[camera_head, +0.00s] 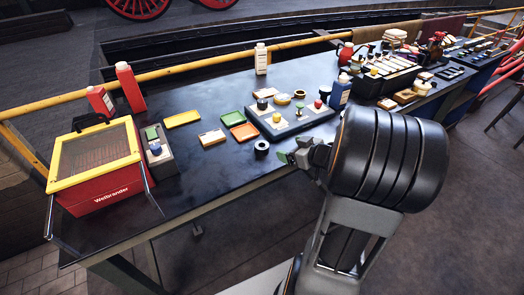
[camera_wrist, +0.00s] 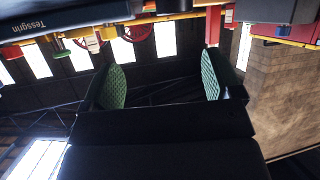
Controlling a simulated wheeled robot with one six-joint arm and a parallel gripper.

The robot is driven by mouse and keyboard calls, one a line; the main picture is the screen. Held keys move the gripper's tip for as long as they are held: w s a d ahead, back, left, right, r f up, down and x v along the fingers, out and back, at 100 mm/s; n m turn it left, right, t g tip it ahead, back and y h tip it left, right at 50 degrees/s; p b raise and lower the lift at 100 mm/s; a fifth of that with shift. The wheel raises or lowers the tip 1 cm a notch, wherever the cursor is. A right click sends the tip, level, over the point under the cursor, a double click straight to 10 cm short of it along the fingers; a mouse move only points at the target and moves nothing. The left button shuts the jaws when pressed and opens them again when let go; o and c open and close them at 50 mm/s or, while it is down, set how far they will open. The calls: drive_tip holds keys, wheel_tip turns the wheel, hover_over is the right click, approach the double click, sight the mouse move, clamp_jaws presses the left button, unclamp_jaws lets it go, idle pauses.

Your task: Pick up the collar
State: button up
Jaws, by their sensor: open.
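A small dark ring (camera_head: 261,148), which looks like the collar, lies on the dark bench top (camera_head: 215,185) near its front edge. My gripper (camera_head: 291,158) is just right of the dark ring in the head view, apart from it. Its green-padded jaws are open. In the wrist view the jaws (camera_wrist: 161,83) stand wide apart with nothing between them. I cannot make out the ring in the wrist view. A brass-coloured ring (camera_head: 282,99) also sits on the grey tray (camera_head: 290,128) behind.
A red box with a yellow-framed lid (camera_head: 100,190) stands at the left end. Bottles (camera_head: 261,59) stand at the back. The front-left bench top is clear.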

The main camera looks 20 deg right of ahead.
drive_tip(key=y+b, duration=0.1)
approach(259, 144)
drive_tip(key=shift+w+f, duration=0.85)
drive_tip(key=shift+w, duration=0.1)
drive_tip(key=shift+a+b+x, duration=0.15)
drive_tip(key=shift+b+x, duration=0.2)
drive_tip(key=shift+x, duration=1.3)
drive_tip(key=shift+a+b+x, duration=0.15)
drive_tip(key=shift+b+x, duration=0.15)
drive_tip(key=shift+x, duration=1.35)
drive_tip(key=shift+r, duration=0.15)
drive_tip(key=c, duration=1.2)
drive_tip(key=shift+c, duration=0.5)
drive_tip(key=shift+r, duration=0.1)
